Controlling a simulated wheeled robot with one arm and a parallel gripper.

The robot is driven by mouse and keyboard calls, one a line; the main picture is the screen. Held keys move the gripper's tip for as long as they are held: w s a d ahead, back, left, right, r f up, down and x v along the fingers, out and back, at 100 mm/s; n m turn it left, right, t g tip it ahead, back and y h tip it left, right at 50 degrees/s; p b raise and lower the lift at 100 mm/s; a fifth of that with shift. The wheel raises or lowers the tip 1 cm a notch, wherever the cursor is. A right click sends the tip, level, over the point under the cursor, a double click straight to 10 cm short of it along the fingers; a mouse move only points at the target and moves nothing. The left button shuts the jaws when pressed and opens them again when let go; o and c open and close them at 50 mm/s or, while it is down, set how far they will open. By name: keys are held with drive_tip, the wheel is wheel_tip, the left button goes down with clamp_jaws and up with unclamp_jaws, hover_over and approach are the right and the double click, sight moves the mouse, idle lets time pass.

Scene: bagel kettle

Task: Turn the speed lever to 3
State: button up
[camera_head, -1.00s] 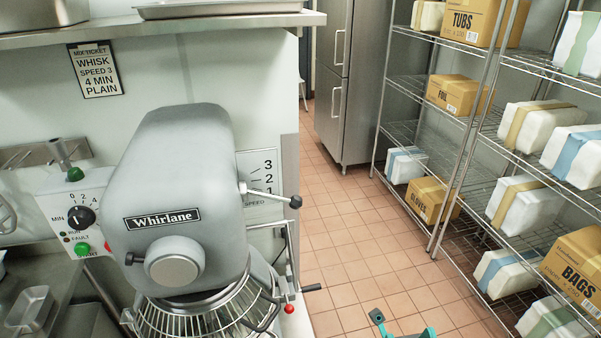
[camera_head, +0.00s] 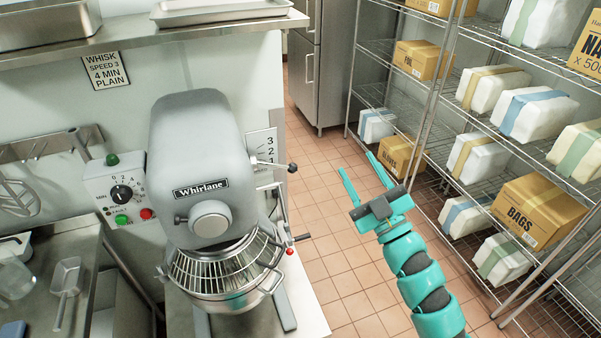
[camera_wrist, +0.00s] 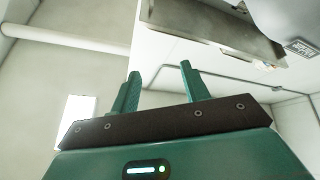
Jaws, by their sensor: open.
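The grey Whirlane mixer (camera_head: 200,150) stands on a bench at the left-centre of the head view. Its speed lever (camera_head: 275,165) is a thin rod with a dark ball knob, sticking out to the right of the mixer head. It lies beside a white speed plate (camera_head: 262,150) marked 3, 2, 1, partly hidden by the mixer. The knob is near the lower part of the plate. My gripper (camera_head: 358,172) is open and empty, to the right of the knob and apart from it. In the wrist view my gripper's two fingers (camera_wrist: 160,88) stand apart with nothing between them.
A mix ticket (camera_head: 106,69) on the wall reads whisk, speed 3, 4 min, plain. A control box (camera_head: 120,190) with dial and buttons is left of the mixer. A wire shelf (camera_head: 420,110) with boxes stands at right. The tiled floor (camera_head: 330,230) between is clear.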

drive_tip(key=a+f+n+g, duration=0.1)
drive_tip(key=a+f+g, duration=0.1)
drive_tip(key=f, duration=0.4)
drive_tip(key=w+a+f+n+g+h+b, duration=0.1)
drive_tip(key=a+f+n+g, duration=0.1)
drive_tip(key=f, duration=0.3)
drive_tip(key=shift+w+f+g+h, duration=0.2)
drive_tip(key=shift+f+g+h, duration=0.15)
drive_tip(key=shift+g, duration=0.45)
drive_tip(key=b, duration=0.9)
approach(295, 171)
drive_tip(key=p+x, duration=0.6)
drive_tip(key=x, duration=0.4)
drive_tip(key=shift+w, duration=0.1)
drive_tip(key=shift+w+a, duration=0.3)
drive_tip(key=shift+w, duration=0.3)
clamp_jaws()
